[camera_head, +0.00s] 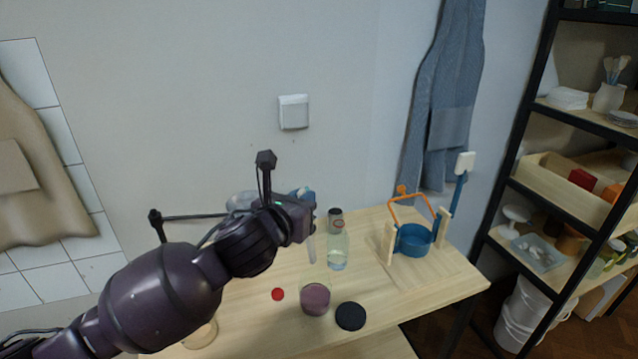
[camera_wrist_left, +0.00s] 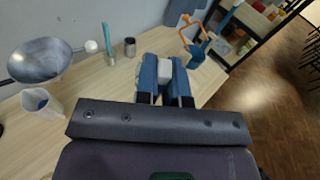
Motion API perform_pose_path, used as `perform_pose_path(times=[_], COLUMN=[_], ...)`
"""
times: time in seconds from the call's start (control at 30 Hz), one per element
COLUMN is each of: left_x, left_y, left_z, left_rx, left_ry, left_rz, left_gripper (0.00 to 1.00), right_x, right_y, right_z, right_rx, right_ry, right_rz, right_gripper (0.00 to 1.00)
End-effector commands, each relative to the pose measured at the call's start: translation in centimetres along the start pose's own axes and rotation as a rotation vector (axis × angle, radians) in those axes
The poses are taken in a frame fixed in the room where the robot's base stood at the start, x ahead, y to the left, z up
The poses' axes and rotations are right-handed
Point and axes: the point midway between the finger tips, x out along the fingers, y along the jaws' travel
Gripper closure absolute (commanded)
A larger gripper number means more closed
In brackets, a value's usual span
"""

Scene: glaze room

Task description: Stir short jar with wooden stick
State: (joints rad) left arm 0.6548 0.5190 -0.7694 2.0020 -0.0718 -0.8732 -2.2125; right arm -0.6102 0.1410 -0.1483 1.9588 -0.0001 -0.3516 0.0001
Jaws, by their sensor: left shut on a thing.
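The short jar (camera_head: 315,299) is clear glass with purple contents and stands open on the wooden table, in the head view. My left gripper (camera_head: 305,222) is above and behind it, pointing away from the arm. It is shut on a slim pale stick (camera_head: 311,249), which I take for the wooden stick. The stick hangs down from the jaws, and its lower end shows just above the jar in the picture; I see no contact with the jar. In the left wrist view the blue fingers (camera_wrist_left: 166,80) close around a pale grey piece (camera_wrist_left: 165,68). My right gripper is not in view.
A tall clear bottle (camera_head: 338,248) stands close behind the jar, with a dark-lidded jar (camera_head: 335,214) beyond. A black lid (camera_head: 350,316) and a red cap (camera_head: 278,294) lie nearby. A metal bowl (camera_wrist_left: 40,60) is at left.

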Motion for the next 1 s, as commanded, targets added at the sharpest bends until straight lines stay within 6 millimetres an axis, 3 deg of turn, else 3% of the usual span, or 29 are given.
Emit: perform_pose_path(times=[0.37,1.0], left_x=[-0.1,-0.3], left_y=[0.1,0.5], left_z=[-0.6,-4.8], left_rx=[-0.002,-0.002], left_ry=[-0.005,-0.004], left_rz=[0.000,0.001], left_gripper=[1.00,1.00], right_x=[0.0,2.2], right_y=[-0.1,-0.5], right_z=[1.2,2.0], right_rx=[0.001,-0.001], right_ry=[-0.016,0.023], right_rz=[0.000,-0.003], right_gripper=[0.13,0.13])
